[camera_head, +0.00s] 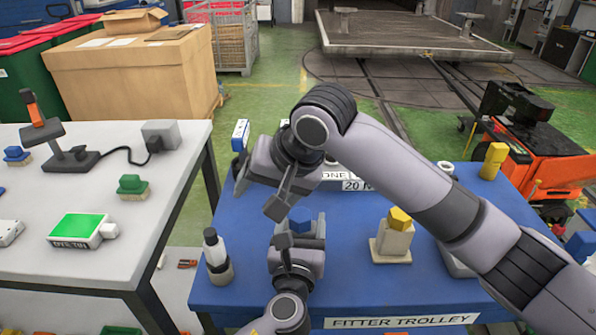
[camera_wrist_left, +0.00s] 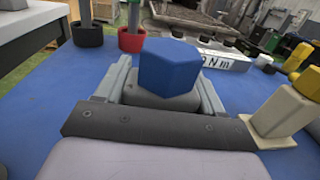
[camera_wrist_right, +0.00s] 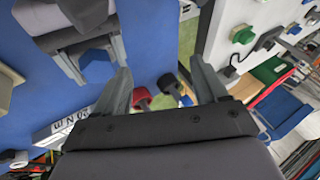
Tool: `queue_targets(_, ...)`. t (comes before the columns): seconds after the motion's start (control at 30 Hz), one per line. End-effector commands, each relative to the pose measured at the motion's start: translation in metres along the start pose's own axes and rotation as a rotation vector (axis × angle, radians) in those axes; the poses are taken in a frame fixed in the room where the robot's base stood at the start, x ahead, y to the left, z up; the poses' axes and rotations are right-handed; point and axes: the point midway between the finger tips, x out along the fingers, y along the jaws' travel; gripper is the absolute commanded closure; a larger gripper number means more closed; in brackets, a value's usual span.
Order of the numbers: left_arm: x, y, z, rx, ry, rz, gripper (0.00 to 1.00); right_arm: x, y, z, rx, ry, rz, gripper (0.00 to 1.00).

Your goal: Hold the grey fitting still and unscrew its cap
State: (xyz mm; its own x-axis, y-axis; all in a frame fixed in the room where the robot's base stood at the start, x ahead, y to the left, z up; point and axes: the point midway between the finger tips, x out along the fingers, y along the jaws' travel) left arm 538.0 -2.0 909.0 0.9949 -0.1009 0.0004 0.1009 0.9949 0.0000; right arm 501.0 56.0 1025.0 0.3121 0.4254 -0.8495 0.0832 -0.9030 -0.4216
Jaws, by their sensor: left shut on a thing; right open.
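The grey fitting (camera_wrist_left: 160,100) with a blue hexagonal cap (camera_wrist_left: 170,68) stands on the blue trolley top. My left gripper (camera_head: 301,228) is shut on the fitting, with a finger on each side below the cap. The cap (camera_head: 299,217) sits on top of the fitting and shows between the fingers in the head view. My right gripper (camera_head: 259,193) is open and empty, above and to the left of the cap in the head view. In the right wrist view the cap (camera_wrist_right: 97,66) lies outside the open fingers, to their left.
A beige block with a yellow cap (camera_head: 400,219) stands right of the fitting. A black-and-white bottle-shaped thing (camera_head: 215,251) stands to its left. A white strip marked N m (camera_wrist_left: 224,61) lies behind. A white table (camera_head: 40,270) is at the left. Bare blue top (camera_head: 350,290) lies in front.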

Motion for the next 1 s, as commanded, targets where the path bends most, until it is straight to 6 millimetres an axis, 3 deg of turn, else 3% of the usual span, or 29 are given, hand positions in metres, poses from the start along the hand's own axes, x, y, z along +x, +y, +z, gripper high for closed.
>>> queue_targets(0.3,0.000,0.001,-0.001,0.001,0.002,0.001,0.87,-0.050,0.016,-0.002,0.024,-0.011,0.343,0.28)
queue_targets(0.53,0.000,0.001,-0.001,0.001,0.002,0.001,0.87,-0.070,0.023,0.000,0.039,-0.013,0.460,0.28)
queue_targets(0.73,0.000,0.001,-0.001,0.001,0.002,0.001,0.87,-0.061,0.030,0.001,0.043,-0.016,0.477,0.28)
queue_targets(1.0,0.000,0.001,-0.001,0.001,0.002,0.001,0.87,-0.017,0.053,0.002,0.043,-0.016,0.476,0.28)
